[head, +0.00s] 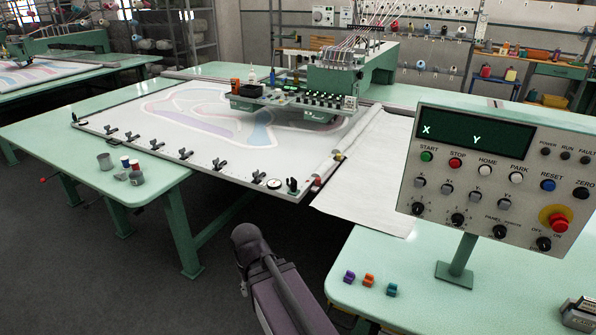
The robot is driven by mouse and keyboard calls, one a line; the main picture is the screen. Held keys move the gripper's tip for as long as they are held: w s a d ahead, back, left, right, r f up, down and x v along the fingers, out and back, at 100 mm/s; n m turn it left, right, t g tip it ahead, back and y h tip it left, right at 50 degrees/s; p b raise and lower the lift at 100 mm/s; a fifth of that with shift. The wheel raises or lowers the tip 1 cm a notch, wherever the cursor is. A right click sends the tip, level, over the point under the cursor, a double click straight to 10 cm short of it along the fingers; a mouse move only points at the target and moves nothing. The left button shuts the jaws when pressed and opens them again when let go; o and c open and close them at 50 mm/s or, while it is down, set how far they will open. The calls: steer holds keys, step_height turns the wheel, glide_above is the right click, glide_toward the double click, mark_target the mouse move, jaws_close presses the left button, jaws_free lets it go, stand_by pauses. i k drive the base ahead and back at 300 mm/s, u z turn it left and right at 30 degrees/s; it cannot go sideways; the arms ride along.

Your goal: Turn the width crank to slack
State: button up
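The white cloth (185,125) is stretched flat in a frame on the green gantry table, with black clamps (186,154) along its front edge. At the frame's front right corner are a round white dial (274,183), a small black upright fitting (292,186) and a small red part (317,183). A thin rod with a red knob (43,180) sticks out below the table at the left. I cannot tell which of these small parts is the width crank. My arm shows at the bottom centre, in front of the table; my gripper is not in view.
A control panel (498,172) with buttons and a red emergency knob stands on the right table. Small purple, orange and teal pieces (369,280) lie in front of it. A grey cup (104,161) and thread spools (136,172) stand front left. Dark floor (80,270) is open there.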

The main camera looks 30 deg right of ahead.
mark_target(293, 185)
steer(key=z, duration=0.4)
steer(key=i, duration=0.95)
steer(key=z, duration=0.35)
